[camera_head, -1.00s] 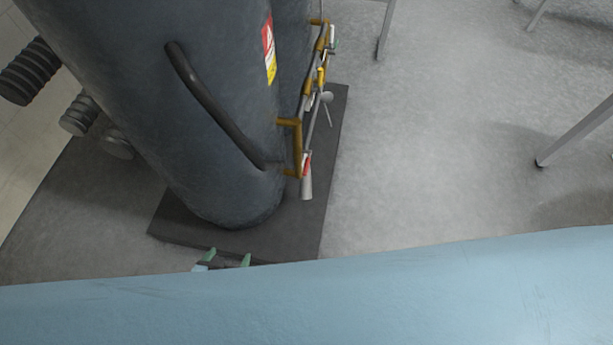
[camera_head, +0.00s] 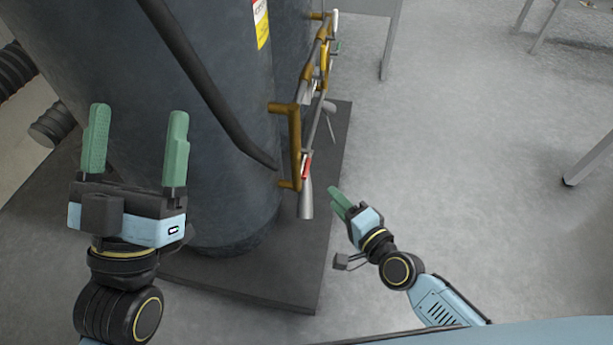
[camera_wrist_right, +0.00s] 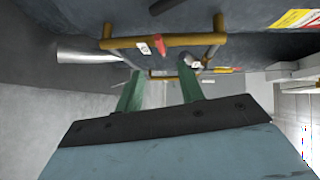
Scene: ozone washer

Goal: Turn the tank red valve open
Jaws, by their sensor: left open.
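The dark grey tank (camera_head: 230,100) stands at the left of the head view, with brass piping (camera_head: 295,140) along its right side. A small red valve handle (camera_head: 306,164) sits low on this piping, just above a grey metal nozzle. In the right wrist view the red valve (camera_wrist_right: 160,46) shows beyond and above the fingers, on the brass pipe. My right gripper (camera_head: 339,202) is right of and a little below the valve, apart from it. Its green fingers (camera_wrist_right: 160,88) are spread and empty. My left gripper (camera_head: 139,115) is open and empty in front of the tank's left part.
A black curved pipe (camera_head: 205,85) runs down the tank's front. The tank stands on a dark base plate (camera_head: 270,275). Metal legs (camera_head: 592,160) stand at the right. The grey floor (camera_head: 450,150) between is clear.

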